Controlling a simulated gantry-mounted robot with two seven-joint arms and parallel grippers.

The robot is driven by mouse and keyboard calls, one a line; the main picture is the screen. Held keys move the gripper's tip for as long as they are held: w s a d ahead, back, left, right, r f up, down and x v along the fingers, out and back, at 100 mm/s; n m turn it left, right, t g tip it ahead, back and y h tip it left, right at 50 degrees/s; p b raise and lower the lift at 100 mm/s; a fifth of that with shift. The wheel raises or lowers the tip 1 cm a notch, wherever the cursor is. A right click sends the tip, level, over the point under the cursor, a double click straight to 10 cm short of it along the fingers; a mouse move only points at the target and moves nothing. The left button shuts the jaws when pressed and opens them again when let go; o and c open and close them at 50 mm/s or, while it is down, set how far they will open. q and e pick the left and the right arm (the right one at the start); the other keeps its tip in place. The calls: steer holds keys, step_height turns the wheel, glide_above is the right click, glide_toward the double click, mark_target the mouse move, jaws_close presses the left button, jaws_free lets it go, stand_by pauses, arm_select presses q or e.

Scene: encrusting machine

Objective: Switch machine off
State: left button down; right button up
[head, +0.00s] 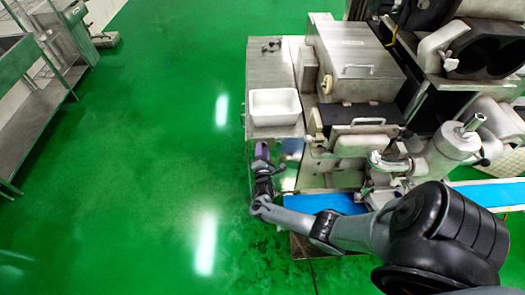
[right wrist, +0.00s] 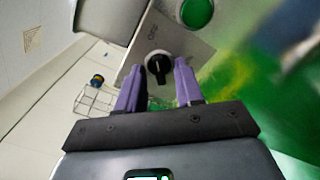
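The encrusting machine (head: 360,75) fills the right of the head view. In the right wrist view a black rotary knob (right wrist: 158,66) sits on a grey metal panel (right wrist: 185,45), with the letters OFF printed beyond it. A green round button (right wrist: 197,12) is on the same panel, near the top. My right gripper (head: 262,150) is at the machine's left front side. Its purple fingers (right wrist: 158,72) are apart, one on each side of the knob, with a visible gap to it. The knob is hidden in the head view. My left gripper is not in view.
A white tray (head: 274,107) stands on the machine's metal side top. A blue conveyor belt (head: 325,203) runs under my right arm. A wire basket (right wrist: 94,99) shows in the wrist view. Metal shelving (head: 35,110) is far left; the green floor (head: 150,150) between is clear.

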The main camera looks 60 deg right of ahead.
steer(key=v, duration=1)
steer(key=shift+s+a, duration=0.15)
steer(key=shift+a, duration=0.2)
steer(key=shift+s+f, duration=0.1)
